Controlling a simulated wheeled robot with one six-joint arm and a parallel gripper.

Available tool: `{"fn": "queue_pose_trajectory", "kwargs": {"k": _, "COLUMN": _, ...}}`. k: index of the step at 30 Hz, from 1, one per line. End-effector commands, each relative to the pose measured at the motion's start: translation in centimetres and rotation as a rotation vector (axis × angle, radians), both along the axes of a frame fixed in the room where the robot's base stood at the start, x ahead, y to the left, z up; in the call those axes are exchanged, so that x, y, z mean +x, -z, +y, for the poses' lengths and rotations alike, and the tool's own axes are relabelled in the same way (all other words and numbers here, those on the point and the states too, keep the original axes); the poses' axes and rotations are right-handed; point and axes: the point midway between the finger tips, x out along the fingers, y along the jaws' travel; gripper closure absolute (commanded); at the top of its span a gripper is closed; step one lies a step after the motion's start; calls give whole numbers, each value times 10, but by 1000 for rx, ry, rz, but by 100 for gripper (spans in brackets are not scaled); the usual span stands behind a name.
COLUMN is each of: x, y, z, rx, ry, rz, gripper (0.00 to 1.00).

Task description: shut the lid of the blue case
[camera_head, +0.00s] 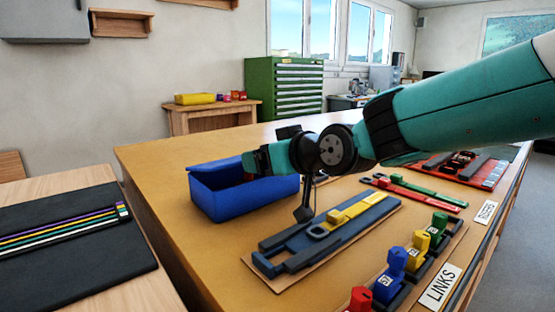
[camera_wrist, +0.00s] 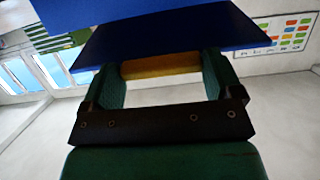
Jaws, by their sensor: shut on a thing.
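My gripper (camera_head: 252,163) is over the case's top, pointing left, and covers much of the opening. In the wrist view, my gripper (camera_wrist: 162,72) has its two green fingers on either side of a yellow bar (camera_wrist: 160,65) and is shut on it. The bar lies against a blue panel (camera_wrist: 175,32), which looks like the case's lid.
Right of the case lies a blue tray (camera_head: 345,232) with dark and yellow parts. Several numbered coloured blocks (camera_head: 397,262) stand in a rack at the front edge. Red and green bars (camera_head: 420,190) lie behind. Bench surface left of the case is clear.

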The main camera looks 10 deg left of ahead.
Motion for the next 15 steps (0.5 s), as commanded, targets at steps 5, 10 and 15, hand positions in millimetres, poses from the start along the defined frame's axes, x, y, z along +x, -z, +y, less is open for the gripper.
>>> {"fn": "queue_pose_trajectory", "kwargs": {"k": 5, "x": 0, "y": 6, "z": 0, "rx": -11, "ry": 1, "rz": 8, "gripper": 58}}
{"fn": "queue_pose_trajectory", "kwargs": {"k": 10, "x": 0, "y": 7, "z": -1, "rx": -12, "ry": 1, "rz": 9, "gripper": 58}}
{"fn": "queue_pose_trajectory", "kwargs": {"k": 15, "x": 0, "y": 6, "z": -1, "rx": -11, "ry": 1, "rz": 9, "gripper": 0}}
